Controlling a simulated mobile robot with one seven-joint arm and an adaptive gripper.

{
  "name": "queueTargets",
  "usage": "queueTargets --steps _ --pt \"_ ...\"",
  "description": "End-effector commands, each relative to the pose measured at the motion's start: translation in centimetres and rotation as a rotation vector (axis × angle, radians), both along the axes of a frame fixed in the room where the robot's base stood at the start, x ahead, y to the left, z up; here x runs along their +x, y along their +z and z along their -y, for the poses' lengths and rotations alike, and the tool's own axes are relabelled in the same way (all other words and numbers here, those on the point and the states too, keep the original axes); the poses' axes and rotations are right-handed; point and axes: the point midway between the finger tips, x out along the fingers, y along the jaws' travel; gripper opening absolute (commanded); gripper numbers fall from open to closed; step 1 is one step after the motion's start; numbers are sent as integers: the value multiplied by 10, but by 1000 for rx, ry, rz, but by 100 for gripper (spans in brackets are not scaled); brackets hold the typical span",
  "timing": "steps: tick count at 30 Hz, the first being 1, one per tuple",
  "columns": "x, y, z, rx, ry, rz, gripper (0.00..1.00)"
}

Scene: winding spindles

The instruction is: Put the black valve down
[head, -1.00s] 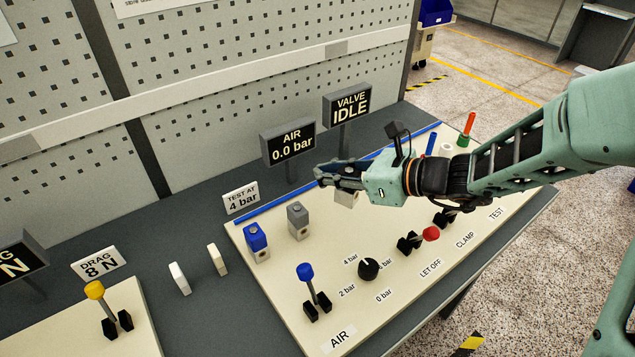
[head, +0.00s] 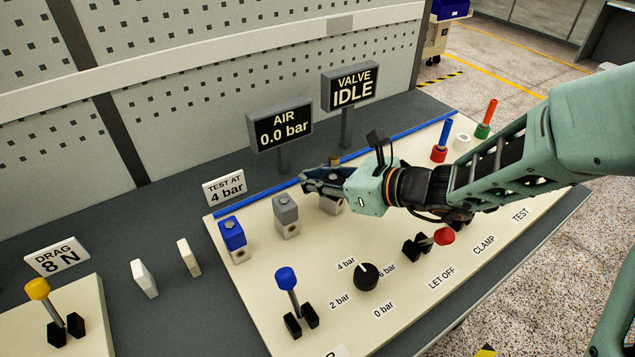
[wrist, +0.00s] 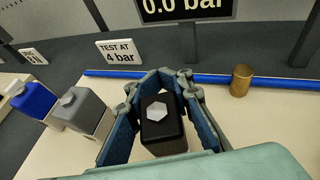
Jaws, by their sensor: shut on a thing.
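The black valve (wrist: 160,125) has a dark square body and a pale hexagonal top, and it is upright in the wrist view. My gripper (wrist: 160,112) is shut on it, with one blue-padded finger on each side. In the head view my gripper (head: 322,184) hides most of the valve; a pale lower block (head: 330,207) shows beneath the fingers. It is close above or on the cream board (head: 330,240); I cannot tell if it touches. It is in line with a grey valve (head: 287,212) and a blue valve (head: 232,236) to its left.
A brass cylinder (wrist: 241,80) stands behind and right of the valve. A blue rail (head: 258,199) runs along the board's back edge. The air display (head: 280,127) and valve display (head: 350,86) stand behind. A dial (head: 366,277) and levers (head: 287,281) stand in front.

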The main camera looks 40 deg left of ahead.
Motion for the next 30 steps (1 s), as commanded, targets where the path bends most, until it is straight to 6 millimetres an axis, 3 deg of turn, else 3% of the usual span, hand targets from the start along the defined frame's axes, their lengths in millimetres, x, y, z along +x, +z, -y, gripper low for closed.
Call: queueTargets --steps 11,12,18,30 --pt "0 -4 0 1 0 0 0" --pt "-1 -4 0 0 0 0 17" --pt "-1 -3 0 0 0 0 38" --pt "0 3 2 0 -1 0 38"
